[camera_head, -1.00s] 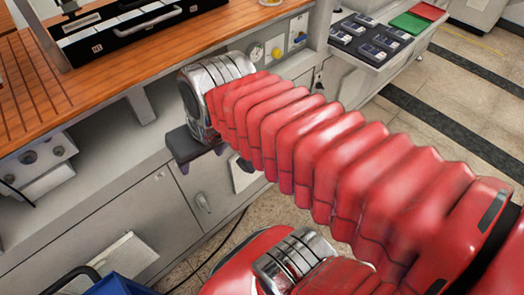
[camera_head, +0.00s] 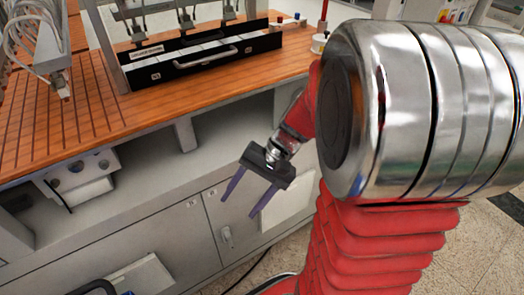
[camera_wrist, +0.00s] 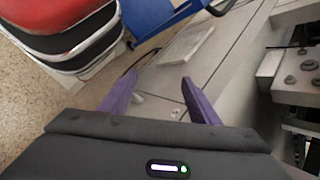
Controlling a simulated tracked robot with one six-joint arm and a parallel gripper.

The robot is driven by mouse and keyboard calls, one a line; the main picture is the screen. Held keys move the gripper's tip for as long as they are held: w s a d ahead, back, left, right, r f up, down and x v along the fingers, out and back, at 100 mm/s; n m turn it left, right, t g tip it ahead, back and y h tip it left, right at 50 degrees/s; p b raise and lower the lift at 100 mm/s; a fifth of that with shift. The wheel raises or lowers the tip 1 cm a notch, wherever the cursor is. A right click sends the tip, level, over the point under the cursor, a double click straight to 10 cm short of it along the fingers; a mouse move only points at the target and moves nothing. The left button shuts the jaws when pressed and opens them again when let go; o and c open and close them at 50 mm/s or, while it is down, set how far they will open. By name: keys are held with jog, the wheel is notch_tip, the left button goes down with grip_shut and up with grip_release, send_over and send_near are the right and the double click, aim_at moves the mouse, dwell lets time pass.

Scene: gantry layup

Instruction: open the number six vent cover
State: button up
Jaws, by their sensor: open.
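My gripper (camera_head: 240,206) is open and empty, with its two purple fingers pointing down in front of the grey cabinet front under the bench. The fingers also show in the wrist view (camera_wrist: 161,78), apart, with nothing between them. I cannot make out a number six on any cover. A pale rectangular panel (camera_head: 290,204) is on the cabinet front to the right of the gripper. A similar panel (camera_head: 146,274) is at lower left. A small door handle (camera_head: 227,236) is just below the gripper. My arm hides part of the cabinet at right.
The orange-brown bench top (camera_head: 110,115) overhangs the cabinet and carries a black unit with a handle (camera_head: 205,58). A support bracket (camera_head: 186,134) stands under the bench edge. A blue object (camera_wrist: 165,15) and bolted metal parts (camera_wrist: 292,72) show in the wrist view.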

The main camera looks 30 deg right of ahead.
jog(key=w+d+f+m+t+y, duration=0.25)
jog(key=d+f+m+t, duration=0.25)
jog(key=d+f+m, duration=0.25)
jog(key=w+d+f+m+t+y, duration=0.2)
jog(key=w+d+f+m+t, duration=0.1)
jog(key=d+f+m+t, duration=0.4)
jog(key=s+d+f+m+t+h, duration=0.2)
jog(key=s+d+f+m+h, duration=0.2)
jog(key=d+f+m+h, duration=0.1)
jog(key=s+d+f+m+t+h, duration=0.3)
jog(key=d+f+m+h, duration=0.3)
jog(key=d+f, duration=0.3)
notch_tip(320, 180, down, 2)
jog(key=shift+s+f+m, duration=0.15)
jog(key=shift+s+m, duration=0.5)
jog(key=shift+w, duration=0.1)
jog(key=w, duration=1.3)
jog(key=shift+w, duration=0.3)
jog(key=shift+a, duration=0.1)
jog(key=shift+c, duration=0.3)
